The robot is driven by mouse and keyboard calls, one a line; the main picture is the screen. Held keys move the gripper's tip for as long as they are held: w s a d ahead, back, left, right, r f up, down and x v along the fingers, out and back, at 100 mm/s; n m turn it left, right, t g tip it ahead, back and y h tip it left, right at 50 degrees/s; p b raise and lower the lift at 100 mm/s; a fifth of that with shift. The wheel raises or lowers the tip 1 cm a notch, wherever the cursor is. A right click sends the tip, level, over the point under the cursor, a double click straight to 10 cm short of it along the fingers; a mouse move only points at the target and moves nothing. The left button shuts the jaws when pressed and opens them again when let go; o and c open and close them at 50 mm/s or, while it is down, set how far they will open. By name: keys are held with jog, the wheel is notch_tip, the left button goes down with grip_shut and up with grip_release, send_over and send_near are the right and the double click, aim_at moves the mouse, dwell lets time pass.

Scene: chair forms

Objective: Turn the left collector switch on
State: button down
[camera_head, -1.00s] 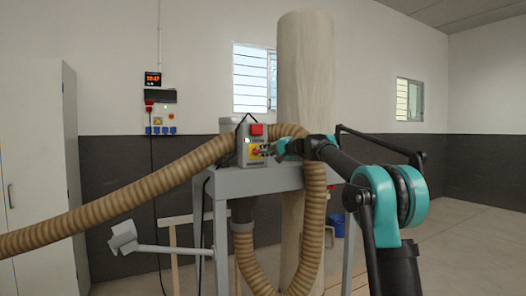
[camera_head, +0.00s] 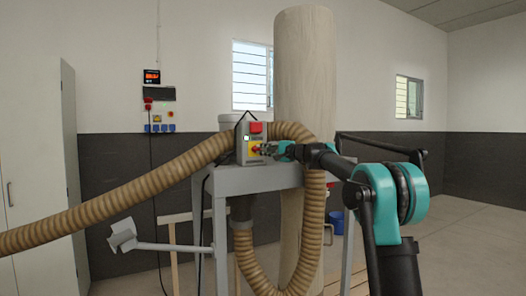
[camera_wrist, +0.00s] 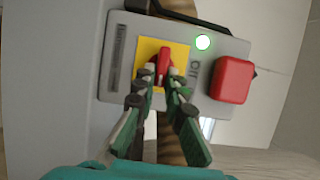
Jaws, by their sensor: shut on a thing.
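The collector switch is a grey box, which shows in the head view (camera_head: 242,153) and in the wrist view (camera_wrist: 118,48). It carries a yellow plate (camera_wrist: 149,49) with a red rotary knob (camera_wrist: 165,60). My gripper (camera_wrist: 164,76) has its fingers on either side of the knob and is shut on it; it also shows in the head view (camera_head: 264,149). In the wrist view the knob lies roughly along the fingers, and its lower part is hidden between the fingertips. A pale, green-edged lamp (camera_wrist: 203,42) and a large red button (camera_wrist: 232,80) sit beside the plate.
The box stands on a grey metal frame (camera_head: 240,181). A ribbed tan hose (camera_head: 120,204) curves around it, close to my arm. A tall pale filter bag (camera_head: 304,60) rises behind. A white cabinet (camera_head: 35,160) stands at the left. Floor at the right is clear.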

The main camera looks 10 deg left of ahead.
jog(key=shift+a, duration=0.15)
jog(key=c, duration=1.6)
grip_release()
jog(key=v, duration=1.2)
jog(key=shift+f, duration=0.1)
jog(key=s+d+f+n+g+h, duration=0.1)
jog(key=s+f+n+h, duration=0.1)
jog(key=s+f, duration=0.6)
jog(key=s+d+f+n+g+h, duration=0.15)
jog(key=s+f, duration=0.25)
jog(key=f, duration=0.7)
jog(key=s+d+f+n+g+h, duration=0.1)
jog(key=s+d+f+h, duration=0.2)
jog(key=s+d+f, duration=0.3)
jog(key=s+d+f+n+g+h, duration=0.1)
jog(key=s+d+f+h, duration=0.3)
jog(key=s+f, duration=1.2)
jog(key=s+d+f+n+g+h, duration=0.1)
jog(key=s+d+f+h, duration=0.3)
jog(key=s+d+f, duration=0.5)
jog(key=shift+s+f+h, duration=0.15)
jog(key=shift+s+f, duration=0.55)
jog(key=shift+f, duration=0.25)
jog(key=shift+s+f+h, duration=0.1)
jog(key=shift+s+f, duration=0.6)
jog(key=shift+f, duration=0.25)
